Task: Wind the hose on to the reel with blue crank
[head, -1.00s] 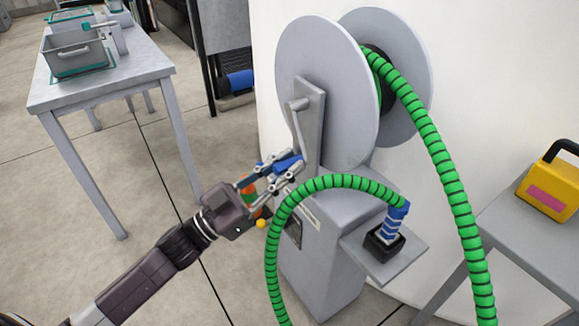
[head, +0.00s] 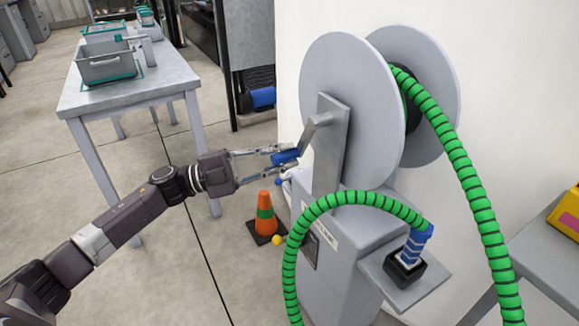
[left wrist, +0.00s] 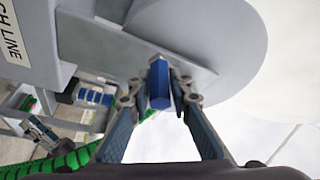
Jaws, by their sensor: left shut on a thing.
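The grey reel (head: 350,100) stands on a grey pedestal, its two discs upright. The green ribbed hose (head: 455,150) comes off the hub between the discs, hangs down at the right and loops back up in front. Its blue end (head: 417,245) sits in a black holder on a small shelf. The blue crank handle (head: 285,156) is on the crank arm (head: 320,128) at the left of the reel. My left gripper (head: 284,154) is shut on the blue handle, which also shows between the fingers in the left wrist view (left wrist: 159,85).
An orange cone (head: 265,215) and a small yellow ball (head: 277,240) are on the floor beside the pedestal. A grey table (head: 125,95) with bins stands at the back left. A yellow case (head: 568,213) sits on a table at the right.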

